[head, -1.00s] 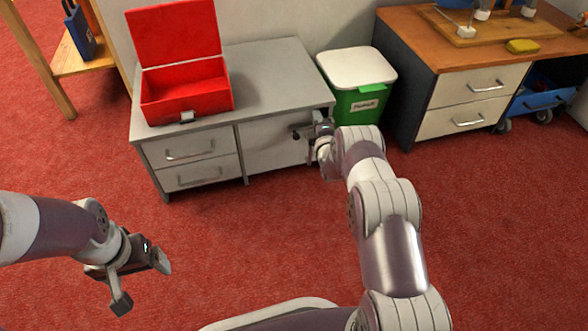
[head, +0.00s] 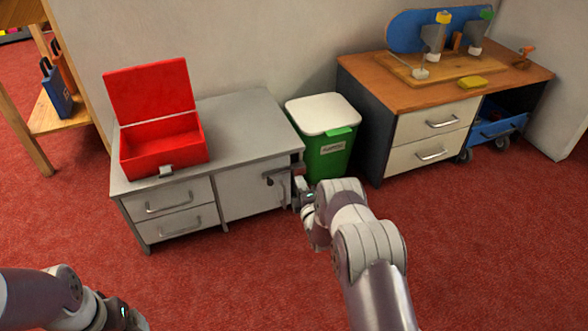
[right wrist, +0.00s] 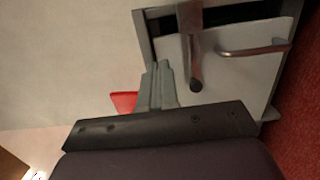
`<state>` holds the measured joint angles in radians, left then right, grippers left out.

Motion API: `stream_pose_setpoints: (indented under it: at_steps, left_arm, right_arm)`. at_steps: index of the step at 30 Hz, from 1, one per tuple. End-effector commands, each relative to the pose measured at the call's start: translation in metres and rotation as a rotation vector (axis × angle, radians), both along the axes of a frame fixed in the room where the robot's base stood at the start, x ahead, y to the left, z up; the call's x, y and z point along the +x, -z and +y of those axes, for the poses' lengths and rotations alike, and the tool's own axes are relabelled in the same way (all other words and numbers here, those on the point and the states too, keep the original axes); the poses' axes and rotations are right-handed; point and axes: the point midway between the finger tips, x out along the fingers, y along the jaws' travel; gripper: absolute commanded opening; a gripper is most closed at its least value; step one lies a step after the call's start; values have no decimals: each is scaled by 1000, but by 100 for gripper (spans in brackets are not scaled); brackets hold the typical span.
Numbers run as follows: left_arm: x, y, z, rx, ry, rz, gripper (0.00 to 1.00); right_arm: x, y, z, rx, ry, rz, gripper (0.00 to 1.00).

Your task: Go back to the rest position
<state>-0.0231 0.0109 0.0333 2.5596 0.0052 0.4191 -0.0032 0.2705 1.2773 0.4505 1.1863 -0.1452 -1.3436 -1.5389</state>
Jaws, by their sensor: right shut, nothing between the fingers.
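My right gripper (head: 284,177) is in front of the right end of the grey cabinet (head: 240,122), close to its door (head: 250,187). In the right wrist view its fingers (right wrist: 158,86) are together with nothing between them. Whether they touch the cabinet cannot be told. My left gripper (head: 124,316) shows only in part at the bottom edge of the head view, and its fingertips are cut off.
An open red box (head: 165,149) stands on the cabinet. A green bin with a white lid (head: 322,114) stands right of it. A wooden-topped bench (head: 440,92) with drawers is farther right. Red carpet (head: 230,275) in front is clear.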

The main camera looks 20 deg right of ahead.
Motion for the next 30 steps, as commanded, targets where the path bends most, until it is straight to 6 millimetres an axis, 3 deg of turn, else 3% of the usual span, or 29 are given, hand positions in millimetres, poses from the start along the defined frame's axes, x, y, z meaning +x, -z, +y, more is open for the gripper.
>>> stream_pose_setpoints:
  at_steps: [1, 6, 15, 17, 19, 21, 23, 26, 30]
  left_arm:
    - [0, -13, 0, 0, 0, 0, 89]
    - [0, -22, 0, 0, 0, 0, 89]
    - [0, -21, 0, 0, 0, 1, 89]
    - [0, -21, 0, 0, 0, 1, 89]
    - [0, -21, 0, 0, 0, 1, 89]
    - [0, -22, 0, 0, 0, 1, 89]
    - [0, -28, 0, 0, 0, 1, 89]
    - [0, -47, 0, 0, 0, 1, 89]
    - [0, -70, 0, 0, 0, 0, 89]
  right_arm:
    - [-10, -6, 0, 1, 0, 4, 0]
    - [-34, -1, 1, 0, 0, 3, 0]
    - [-39, 3, 1, 39, 0, 3, 0]
    - [-40, 18, 1, 144, 8, 63, 0]
    - [-54, 54, 2, 312, 48, 211, 0]
    - [-83, 94, 6, 516, 138, 411, 0]
    - [-111, 100, 12, 722, 270, 598, 0]
    - [-161, 55, 33, 1000, 544, 848, 0]
    - [-236, -40, 66, 1200, 906, 1042, 0]
